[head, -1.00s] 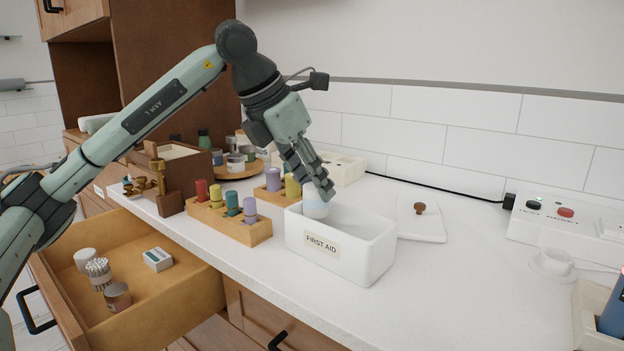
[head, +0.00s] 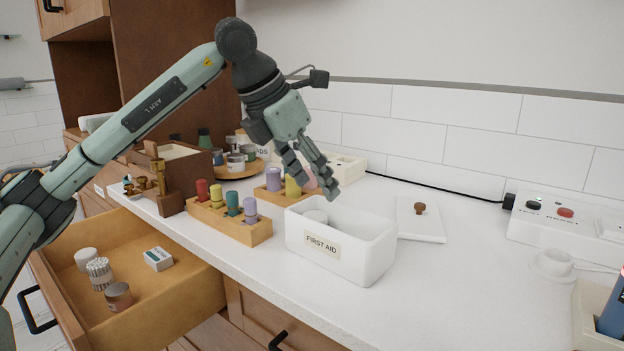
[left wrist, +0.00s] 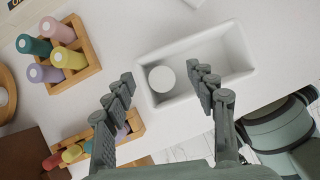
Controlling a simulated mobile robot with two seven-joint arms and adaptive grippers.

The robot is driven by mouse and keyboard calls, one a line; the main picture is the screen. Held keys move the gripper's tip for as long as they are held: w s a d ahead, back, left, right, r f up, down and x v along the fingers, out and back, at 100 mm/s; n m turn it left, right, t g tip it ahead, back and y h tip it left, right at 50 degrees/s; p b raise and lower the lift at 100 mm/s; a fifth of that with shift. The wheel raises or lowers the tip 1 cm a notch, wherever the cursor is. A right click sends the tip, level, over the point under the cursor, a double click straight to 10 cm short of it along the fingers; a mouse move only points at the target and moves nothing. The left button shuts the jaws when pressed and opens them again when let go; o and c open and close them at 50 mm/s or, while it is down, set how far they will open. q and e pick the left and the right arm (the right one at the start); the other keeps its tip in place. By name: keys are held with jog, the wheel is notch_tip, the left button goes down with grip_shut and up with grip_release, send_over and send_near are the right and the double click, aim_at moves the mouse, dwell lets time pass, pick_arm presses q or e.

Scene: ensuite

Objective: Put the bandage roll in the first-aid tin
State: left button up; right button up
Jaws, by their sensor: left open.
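The white first-aid tin (head: 368,263), labelled FIRST AID, stands open on the counter. It also shows in the left wrist view (left wrist: 243,72). The white bandage roll (head: 316,216) is inside the tin at its left end, with only its top showing in the head view. In the left wrist view the roll (left wrist: 161,79) appears as a round white disc in the tin. My left gripper (head: 322,190) is open and empty, just above the tin's left end. Its fingers (left wrist: 160,97) are apart and clear of the roll. My right gripper is not in view.
The tin's lid (head: 421,222) with a brown knob lies to the right of it. A wooden rack (head: 230,226) with coloured pegs stands close on the left. An open drawer (head: 190,300) is below. A white switch box (head: 560,225) stands at the right.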

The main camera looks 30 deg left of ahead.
pick_arm(q)
jog(key=v, duration=1.2)
jog(key=shift+r, duration=0.2)
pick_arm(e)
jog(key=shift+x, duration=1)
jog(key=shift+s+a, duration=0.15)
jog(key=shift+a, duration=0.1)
